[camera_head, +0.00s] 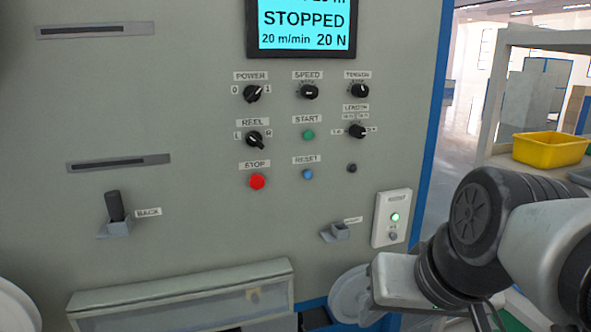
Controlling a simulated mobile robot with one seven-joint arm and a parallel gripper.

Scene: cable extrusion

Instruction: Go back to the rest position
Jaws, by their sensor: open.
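My arm (500,235) reaches in from the right edge, with a black joint and white links. A pale grey block (396,282) at its near end sits in front of the machine's lower right corner. No gripper fingers show, so I cannot see my gripper's jaws or anything between them. The arm appears apart from the control knobs and buttons.
The grey machine panel (200,200) fills most of the view. Its display (302,25) reads STOPPED, 20 m/min, 20 N. A black lever (114,207) marked BACK sticks out at left. A yellow bin (550,149) stands on a shelf at right.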

